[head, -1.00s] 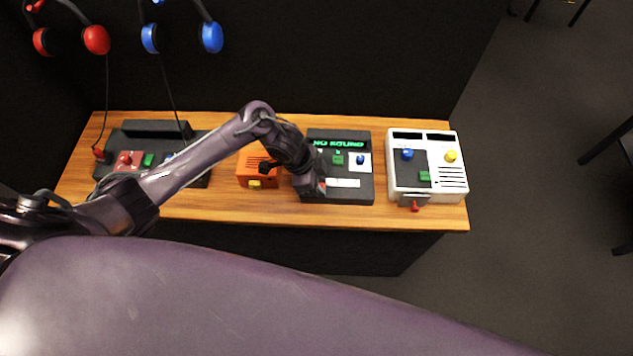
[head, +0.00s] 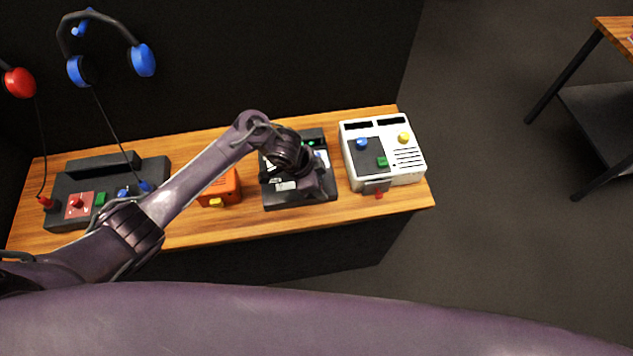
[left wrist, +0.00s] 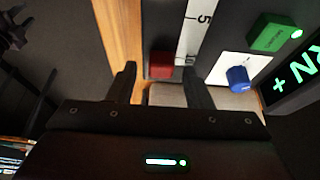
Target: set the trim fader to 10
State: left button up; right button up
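The trim fader's red cap (left wrist: 160,65) shows in the left wrist view, beside the "10" mark of its white scale (left wrist: 192,40). I cannot tell whether it is exactly on the mark. The fader is on the dark panel with the green screen, in the middle of the head view (head: 273,197); there my arm hides the cap. My left gripper (left wrist: 162,73) is open, its two fingers on either side of the cap with gaps visible. In the head view the left gripper (head: 318,190) is over the panel's right part. My right gripper is not in view.
A white console (head: 404,177) stands just right of the panel, and an orange box (head: 220,188) just left. Another dark panel (head: 70,187) is further left. Blue headphones (head: 143,60) and a red one (head: 20,82) hang behind. The counter's front strip (head: 240,226) is clear.

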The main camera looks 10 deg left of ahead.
pick_arm(q)
jog(key=shift+a, duration=0.1)
jog(key=shift+a+r, duration=0.25)
jog(key=shift+r, duration=0.2)
jog(key=v, duration=0.6)
jog(key=shift+r, duration=0.4)
jog(key=shift+s+f, duration=0.1)
jog(key=shift+s, duration=0.1)
